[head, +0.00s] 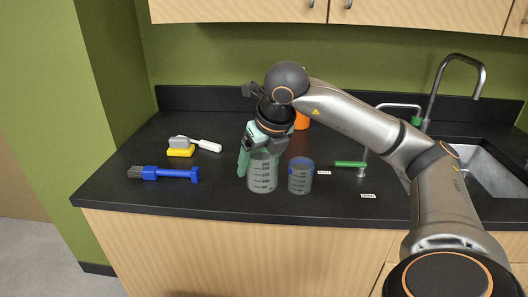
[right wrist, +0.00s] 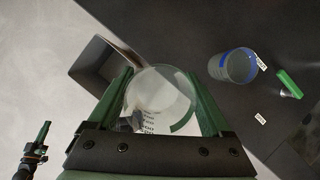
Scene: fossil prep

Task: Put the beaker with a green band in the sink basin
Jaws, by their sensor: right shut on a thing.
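The beaker with a green band (head: 262,174) is clear, with dark graduation marks, and upright near the counter's front edge. My right gripper (head: 250,152) is shut on it from above. In the right wrist view the beaker (right wrist: 160,90) sits between the two green fingers, and part of its green band shows. I cannot tell whether its base touches the counter. The sink basin (head: 485,172) is at the far right, partly hidden by my right arm. What seems to be my left gripper (right wrist: 40,145) shows small at the lower left of the wrist view; its jaws are unclear.
A blue-banded beaker (head: 300,176) stands just right of the held one. A green-handled tap (head: 352,164), white labels and an orange object (head: 302,121) are nearby. A blue brush (head: 165,173), a yellow-and-grey block (head: 180,148) and a white-handled tool (head: 206,145) lie left. A tall faucet (head: 435,90) rises behind the sink.

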